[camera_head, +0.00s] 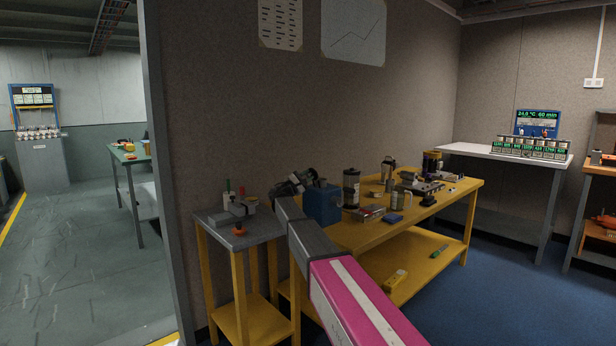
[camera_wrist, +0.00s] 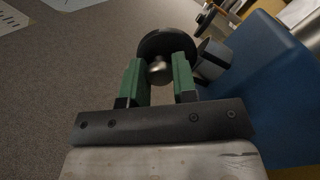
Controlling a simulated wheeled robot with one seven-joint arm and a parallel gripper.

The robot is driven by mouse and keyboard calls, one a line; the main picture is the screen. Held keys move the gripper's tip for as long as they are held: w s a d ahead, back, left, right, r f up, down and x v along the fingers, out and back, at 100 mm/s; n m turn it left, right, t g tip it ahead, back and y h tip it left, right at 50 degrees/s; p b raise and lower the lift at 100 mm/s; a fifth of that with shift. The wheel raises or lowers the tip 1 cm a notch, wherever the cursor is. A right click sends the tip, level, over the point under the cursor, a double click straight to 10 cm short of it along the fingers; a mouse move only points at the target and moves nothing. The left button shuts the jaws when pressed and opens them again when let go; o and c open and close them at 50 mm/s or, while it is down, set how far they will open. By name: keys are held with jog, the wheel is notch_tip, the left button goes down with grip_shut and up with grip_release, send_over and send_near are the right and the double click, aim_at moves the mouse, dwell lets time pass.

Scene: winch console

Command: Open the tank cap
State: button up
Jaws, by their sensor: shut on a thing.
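A blue box-shaped tank (camera_head: 321,205) stands at the left end of the yellow workbench; its blue side (camera_wrist: 258,75) fills the right of the wrist view. A black round cap (camera_wrist: 168,41) with a shiny metal middle sits between the green fingers of my gripper (camera_wrist: 160,72). My gripper (camera_head: 301,180) is shut on this cap, just left of the tank in the head view. A short grey cylinder (camera_wrist: 214,56) lies between the cap and the tank's blue side. I cannot tell whether the cap touches it, as the right finger covers part of the gap.
A small grey-topped stand (camera_head: 238,240) with small items is left of the workbench (camera_head: 345,235). Jars, a mug and tools crowd the bench right of the tank. The wall is close behind. A white table (camera_head: 480,150) with displays stands at the far right.

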jog(key=shift+f+t+h, duration=0.15)
jog(key=shift+t+h, duration=0.15)
jog(key=o, duration=0.9)
jog(key=shift+a, duration=0.1)
jog(key=v, duration=1)
jog(key=shift+s+a+f, duration=0.15)
jog(key=shift+s+a, duration=0.1)
jog(key=shift+s, duration=0.05)
jog(key=shift+s, duration=0.1)
